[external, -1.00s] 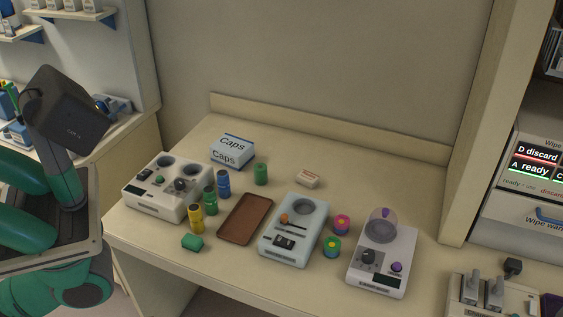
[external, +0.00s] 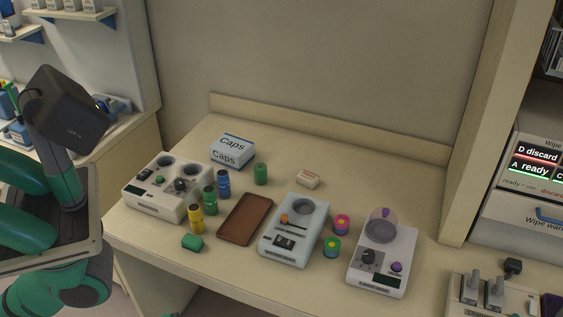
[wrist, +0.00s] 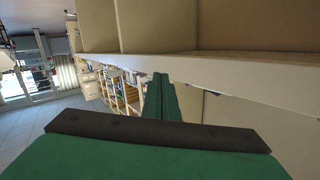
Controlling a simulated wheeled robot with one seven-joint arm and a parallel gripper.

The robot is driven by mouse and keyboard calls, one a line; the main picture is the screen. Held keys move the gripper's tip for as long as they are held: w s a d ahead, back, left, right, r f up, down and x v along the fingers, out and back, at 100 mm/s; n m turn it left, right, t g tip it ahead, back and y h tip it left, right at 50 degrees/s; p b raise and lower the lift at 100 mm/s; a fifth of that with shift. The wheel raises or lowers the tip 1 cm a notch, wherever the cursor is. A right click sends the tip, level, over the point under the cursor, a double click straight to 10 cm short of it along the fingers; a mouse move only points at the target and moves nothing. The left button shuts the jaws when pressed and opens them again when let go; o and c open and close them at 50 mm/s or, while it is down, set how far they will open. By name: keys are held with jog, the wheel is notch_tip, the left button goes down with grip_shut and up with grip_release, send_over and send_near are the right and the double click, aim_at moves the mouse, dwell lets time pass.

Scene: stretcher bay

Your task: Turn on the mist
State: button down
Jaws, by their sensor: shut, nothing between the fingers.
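Three machines stand on the table, and I cannot read a mist label on any of them. The right one (external: 403,243) is white, with a clear purplish dome (external: 383,221), a dark knob (external: 368,257) and a purple button (external: 397,267). The middle one (external: 313,231) is pale, with a round well, an orange-tipped slider (external: 284,218) and a dark switch (external: 284,242). The left one (external: 150,202) is white, with two wells, a dark knob and a green button. My gripper (wrist: 161,78) shows in the wrist view, its green fingers shut and empty, beside a pale board edge.
A brown tray (external: 245,219) lies between the left and middle machines. Several coloured bottles, a green block (external: 192,242), a Caps box (external: 232,152) and two colourful round pots stand around. A panel with levers (external: 495,291) is at the lower right. The table's back right is clear.

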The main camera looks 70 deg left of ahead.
jog(key=w+d+r+m+t+h, duration=0.15)
jog(key=w+d+r+m, duration=0.3)
jog(key=w, duration=0.45)
jog(key=w+d+r+m+t+h, duration=0.1)
jog(key=w+d+r+m+h, duration=0.2)
jog(key=w+d, duration=0.45)
jog(key=w+d+r+m+t+h, duration=0.1)
jog(key=w+d+r+m+h, duration=0.2)
jog(key=w, duration=0.7)
jog(key=w+r+t+y, duration=0.3)
jog(key=w+r+y, duration=0.2)
jog(key=w+r, duration=0.55)
jog(key=w+a+r+n+g+y, duration=0.2)
jog(key=a+r+n+g+y, duration=0.3)
jog(key=a, duration=0.5)
jog(key=w+a+r+n+g+y, duration=0.2)
jog(key=a+r+n+y, duration=0.35)
jog(key=a+y, duration=0.35)
jog(key=w+a+r+n+g+y, duration=0.2)
jog(key=a+r+n+g+y, duration=0.3)
jog(key=a, duration=0.6)
jog(key=s+a+f+n+g+h, duration=0.4)
jog(key=s+a+f+n+g, duration=0.1)
jog(key=s+a+n+g, duration=0.3)
jog(key=s+d+f+g+h, duration=0.2)
jog(key=s+d+g+h, duration=0.2)
jog(key=s+d+h, duration=0.4)
jog(key=shift+s+d+f+h, duration=0.3)
jog(key=shift+h, duration=0.45)
